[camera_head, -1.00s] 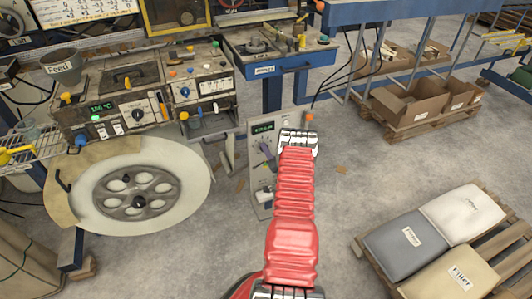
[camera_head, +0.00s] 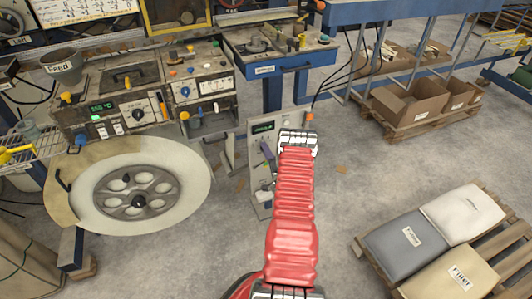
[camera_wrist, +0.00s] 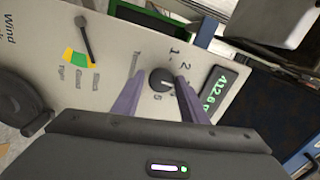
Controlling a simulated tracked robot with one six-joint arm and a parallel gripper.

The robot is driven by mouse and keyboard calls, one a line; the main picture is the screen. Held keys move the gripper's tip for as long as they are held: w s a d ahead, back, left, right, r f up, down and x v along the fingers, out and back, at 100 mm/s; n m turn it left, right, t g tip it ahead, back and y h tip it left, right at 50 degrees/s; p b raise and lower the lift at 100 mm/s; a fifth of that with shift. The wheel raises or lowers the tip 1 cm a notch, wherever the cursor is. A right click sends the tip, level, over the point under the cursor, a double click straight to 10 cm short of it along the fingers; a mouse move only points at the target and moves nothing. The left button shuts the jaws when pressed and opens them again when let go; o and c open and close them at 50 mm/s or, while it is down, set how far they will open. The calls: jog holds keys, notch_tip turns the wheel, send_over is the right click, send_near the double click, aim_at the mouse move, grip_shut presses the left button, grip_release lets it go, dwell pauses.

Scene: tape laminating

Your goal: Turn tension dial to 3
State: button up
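The tension dial (camera_wrist: 162,80) is a round dark knob on a pale panel (camera_wrist: 105,45), in the middle of the wrist view. Printed numbers 1, 2 and 5 show around it; its pointer is too small to read surely. My gripper (camera_wrist: 160,78) has its two purple fingers on either side of the knob, with a narrow gap showing on the left; contact on the right is unclear. In the head view, a purple finger of my gripper (camera_head: 267,153) shows in front of the grey control box (camera_head: 257,188), and my red arm hides part of it.
A lit green display (camera_wrist: 213,88) sits right of the dial. A lever over a coloured gauge (camera_wrist: 84,40) and a large dark knob (camera_wrist: 22,103) lie to the left. In the head view, a large roll (camera_head: 140,195) stands left of the box, and filled sacks (camera_head: 462,212) lie at right.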

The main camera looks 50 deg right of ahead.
jog(key=shift+o, duration=1.1)
jog(key=shift+s, duration=0.1)
jog(key=v, duration=1.3)
jog(key=shift+s+a, duration=0.25)
